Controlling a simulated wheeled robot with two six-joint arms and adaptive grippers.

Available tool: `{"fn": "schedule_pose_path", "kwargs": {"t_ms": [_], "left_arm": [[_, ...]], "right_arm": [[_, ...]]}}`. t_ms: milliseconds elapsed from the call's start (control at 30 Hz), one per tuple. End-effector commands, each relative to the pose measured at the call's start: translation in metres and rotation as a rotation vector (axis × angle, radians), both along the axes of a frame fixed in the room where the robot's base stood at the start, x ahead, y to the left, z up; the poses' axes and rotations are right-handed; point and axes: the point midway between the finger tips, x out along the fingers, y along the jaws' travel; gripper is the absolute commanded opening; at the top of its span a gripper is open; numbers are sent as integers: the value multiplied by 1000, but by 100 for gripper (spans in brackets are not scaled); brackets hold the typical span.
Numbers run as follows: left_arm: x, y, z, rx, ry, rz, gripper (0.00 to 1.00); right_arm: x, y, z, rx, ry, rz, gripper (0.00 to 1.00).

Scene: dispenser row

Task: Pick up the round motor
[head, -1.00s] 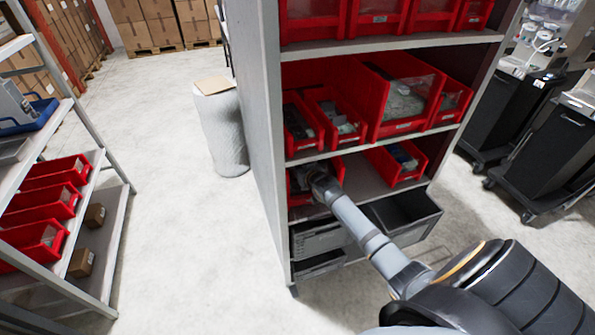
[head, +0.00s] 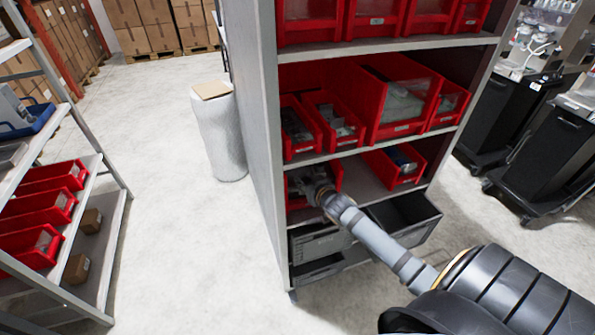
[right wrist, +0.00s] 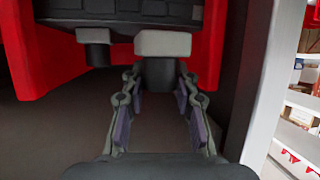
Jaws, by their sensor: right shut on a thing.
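My right gripper (head: 313,188) reaches into the left red bin (head: 333,168) on the third shelf; the arm and gripper cover much of that bin. In the right wrist view the right gripper (right wrist: 160,100) has its two fingers closed in on a dark rounded part with a pale block (right wrist: 163,43) at its top, which appears to be a motor. The fingertips are at its two sides. A similar dark part with a pale top (right wrist: 96,36) sits to its left. Whether the held one is the round motor I cannot tell. My left gripper is not in view.
Another red bin (head: 402,178) stands right on the same shelf. Red bins (head: 400,105) fill the shelf above. Grey crates (head: 320,243) sit below. The shelf's side panel (head: 255,130) is close on the left.

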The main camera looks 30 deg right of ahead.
Motion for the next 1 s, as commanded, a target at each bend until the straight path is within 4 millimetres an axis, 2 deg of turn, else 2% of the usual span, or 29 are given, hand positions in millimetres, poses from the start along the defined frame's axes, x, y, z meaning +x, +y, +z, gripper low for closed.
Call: {"fn": "schedule_pose_path", "kwargs": {"t_ms": [33, 200, 400, 600, 1000], "left_arm": [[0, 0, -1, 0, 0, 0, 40], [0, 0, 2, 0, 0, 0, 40], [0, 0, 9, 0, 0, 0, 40], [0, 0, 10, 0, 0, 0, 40], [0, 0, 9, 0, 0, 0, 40]], "right_arm": [[-16, 2, -2, -8, 4, 6, 0], [-62, 9, 1, -7, 5, 7, 0], [-93, 14, 2, -3, 0, 2, 0], [-102, 15, 1, 0, -2, 1, 0], [-101, 15, 1, 1, -2, 1, 0]]}}
